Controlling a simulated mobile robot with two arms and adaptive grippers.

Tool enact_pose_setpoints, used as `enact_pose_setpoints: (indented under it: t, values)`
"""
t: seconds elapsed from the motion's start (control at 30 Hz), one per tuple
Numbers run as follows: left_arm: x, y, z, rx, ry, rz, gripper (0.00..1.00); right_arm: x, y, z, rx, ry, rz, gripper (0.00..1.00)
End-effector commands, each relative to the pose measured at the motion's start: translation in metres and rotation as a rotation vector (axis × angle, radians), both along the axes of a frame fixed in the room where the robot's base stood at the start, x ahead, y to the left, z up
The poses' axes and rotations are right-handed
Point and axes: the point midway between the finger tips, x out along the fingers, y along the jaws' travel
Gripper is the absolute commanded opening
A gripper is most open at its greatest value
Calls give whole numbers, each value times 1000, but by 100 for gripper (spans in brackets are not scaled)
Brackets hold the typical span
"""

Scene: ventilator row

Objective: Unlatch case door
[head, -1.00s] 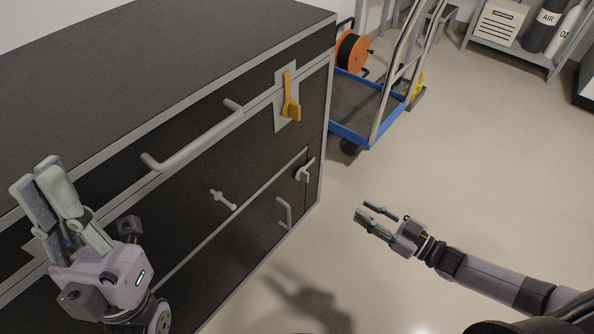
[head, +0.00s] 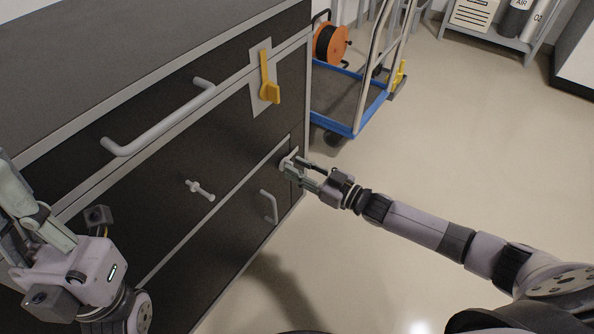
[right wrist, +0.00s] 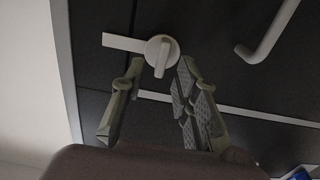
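The black case (head: 225,145) with grey edges stands at the left in the head view. A light grey turn latch (head: 287,162) sits near its right edge; in the right wrist view the latch (right wrist: 158,50) shows a round hub, a bar and a small thumb piece. My right gripper (head: 297,168) is open at the latch. In the right wrist view its two fingers (right wrist: 157,75) stand apart, with the thumb piece between their tips; contact cannot be told. My left gripper (head: 15,200) is at the left edge, its tips partly cut off.
A yellow latch (head: 269,88) is on the case's upper right. A long grey handle (head: 160,120), a small T-shaped knob (head: 200,190) and a small lower handle (head: 269,206) stick out. A blue cart (head: 345,108) stands behind. The floor at right is clear.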

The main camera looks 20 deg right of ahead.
Motion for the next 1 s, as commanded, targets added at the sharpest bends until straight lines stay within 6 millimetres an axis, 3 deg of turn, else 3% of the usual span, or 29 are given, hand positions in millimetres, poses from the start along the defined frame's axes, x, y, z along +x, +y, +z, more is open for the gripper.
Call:
enact_pose_setpoints:
  t: [0.4, 0.83, 1.0]
  values:
    - [1, 0, 2, 1, -10, 0, 0, 7, 5, 0, -1, 2, -1, 28]
    - [0, -1, 2, 1, -11, 0, 0, 7, 5, 0, -1, 1, -1, 0]
    - [0, 0, 2, 1, -12, 0, 0, 7, 5, 0, -1, 1, -1, 0]
